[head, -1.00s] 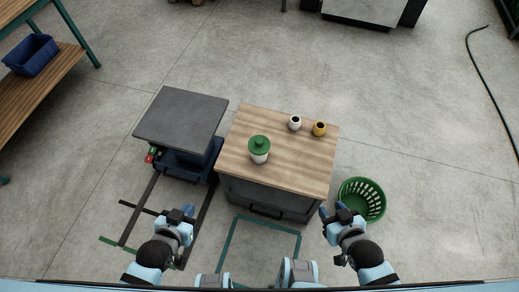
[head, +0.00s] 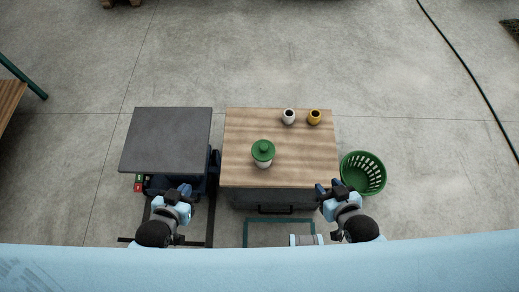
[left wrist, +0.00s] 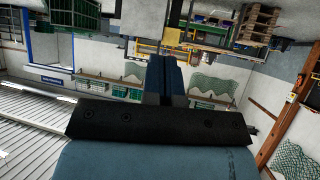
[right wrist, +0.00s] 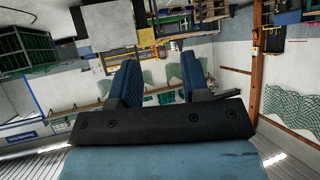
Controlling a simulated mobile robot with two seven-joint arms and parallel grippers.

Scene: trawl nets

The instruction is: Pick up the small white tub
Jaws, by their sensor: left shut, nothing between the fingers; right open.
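A small white tub (head: 289,116), open at the top, stands upright near the back edge of the wooden-topped cabinet (head: 240,140). A yellow tub (head: 314,117) of like size stands just right of it. A larger white jar with a green lid (head: 263,153) stands nearer the front. My left gripper (head: 184,191) is shut and empty, in front of the grey-topped unit; its fingers meet in the left wrist view (left wrist: 165,78). My right gripper (head: 328,189) is open and empty near the cabinet's front right corner; its fingers stand apart in the right wrist view (right wrist: 161,80). Neither touches a tub.
A grey-topped unit (head: 168,140) stands close to the cabinet's left side. A green basket (head: 363,173) sits on the floor at its right, close to my right gripper. A dark hose (head: 465,70) lies on the floor at right. The cabinet top's right front is clear.

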